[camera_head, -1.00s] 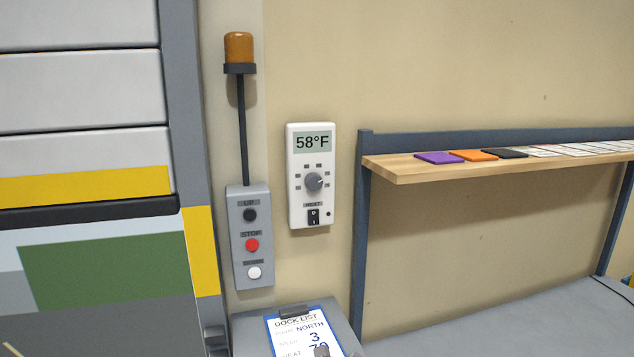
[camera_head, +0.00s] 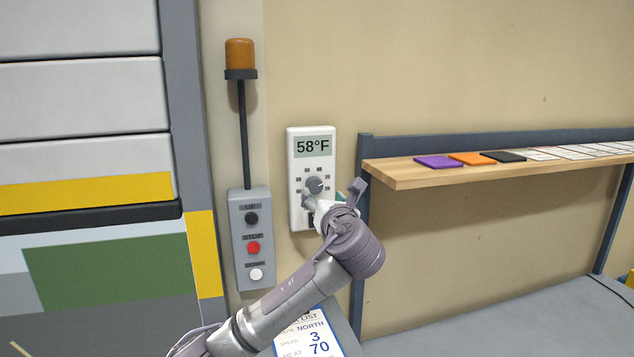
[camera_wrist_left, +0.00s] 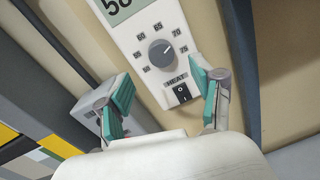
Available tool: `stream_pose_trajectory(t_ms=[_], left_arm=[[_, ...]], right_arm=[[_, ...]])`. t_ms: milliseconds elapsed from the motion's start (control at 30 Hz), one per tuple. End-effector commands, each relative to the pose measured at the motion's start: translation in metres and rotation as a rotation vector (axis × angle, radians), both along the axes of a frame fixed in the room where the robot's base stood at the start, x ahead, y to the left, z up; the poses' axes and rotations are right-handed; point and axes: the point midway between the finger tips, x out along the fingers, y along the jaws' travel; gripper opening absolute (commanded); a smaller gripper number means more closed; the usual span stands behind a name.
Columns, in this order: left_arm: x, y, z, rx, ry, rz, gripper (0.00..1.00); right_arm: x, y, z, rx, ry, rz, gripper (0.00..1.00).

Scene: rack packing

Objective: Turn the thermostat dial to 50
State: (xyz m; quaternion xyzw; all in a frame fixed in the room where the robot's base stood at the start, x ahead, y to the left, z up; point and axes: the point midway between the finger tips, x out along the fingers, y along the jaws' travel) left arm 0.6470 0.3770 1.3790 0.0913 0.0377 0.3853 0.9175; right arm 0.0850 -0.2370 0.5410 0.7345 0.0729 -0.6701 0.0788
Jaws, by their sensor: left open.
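The white thermostat (camera_head: 297,168) hangs on the wall and its display reads 58°F. Its round grey dial (camera_head: 314,185) also shows in the left wrist view (camera_wrist_left: 160,53). There its pointer mark leans to the upper right, toward the 70–75 side of the printed numbers. A black heat switch (camera_wrist_left: 181,93) sits below the dial. My left gripper (camera_head: 328,199) is in front of the lower thermostat. In the left wrist view its teal-padded fingers (camera_wrist_left: 160,82) are open and empty, spread on either side below the dial. Contact with the dial cannot be seen.
A grey button box (camera_head: 237,235) with several buttons hangs left of the thermostat. A wooden shelf (camera_head: 410,180) on a blue frame stands close on the right. A clipboard list (camera_head: 318,341) below, partly behind my arm, reads heat 70.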

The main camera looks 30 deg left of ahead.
Motion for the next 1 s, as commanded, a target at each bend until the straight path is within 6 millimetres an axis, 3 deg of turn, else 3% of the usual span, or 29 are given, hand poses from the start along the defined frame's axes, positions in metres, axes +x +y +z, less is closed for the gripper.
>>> stream_pose_trajectory(t_ms=[300, 767, 1000], left_arm=[[0.039, 0.04, 0.002, -0.003, 0.001, 0.002, 0.67], [0.049, 0.05, -0.001, -0.002, -0.001, -0.001, 0.67], [0.049, 0.049, -0.001, -0.002, 0.0, -0.002, 0.28]], right_arm=[[-0.001, 0.0, 0.022, 0.001, 0.001, 0.0, 0.0], [-0.001, 0.003, 0.025, 0.004, 0.002, 0.0, 0.0], [-0.001, 0.003, 0.025, 0.004, 0.001, 0.0, 0.0]])
